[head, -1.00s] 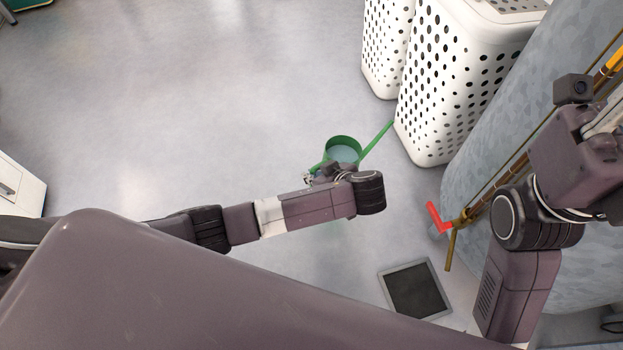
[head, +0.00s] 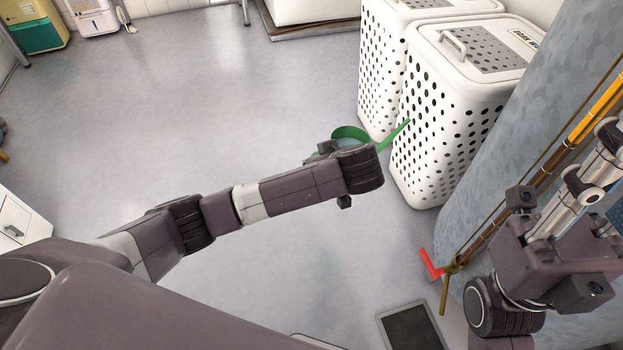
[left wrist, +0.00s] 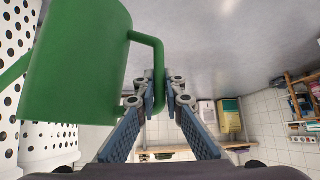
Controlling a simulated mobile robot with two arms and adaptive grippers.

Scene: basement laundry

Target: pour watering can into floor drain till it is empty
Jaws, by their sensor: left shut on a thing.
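The green watering can (head: 349,132) is in the middle of the head view, mostly hidden behind my left wrist. Its spout (head: 396,134) points up and right, in front of a white hamper. A little pale blue shows inside its rim. In the left wrist view the can (left wrist: 75,60) looks roughly upright, and my left gripper (left wrist: 160,92) is shut on its handle (left wrist: 158,62). The floor drain (head: 412,328), a dark square in a grey frame, is cut by the bottom edge, well below and right of the can. My right gripper (head: 600,165) is at the right edge; its fingers are unclear.
Two white perforated hampers (head: 450,110) stand just right of the can. A grey mottled cylinder (head: 500,150) stands behind my right arm, with a red-handled valve (head: 431,264) at its lower left. Open floor (head: 220,100) lies to the left.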

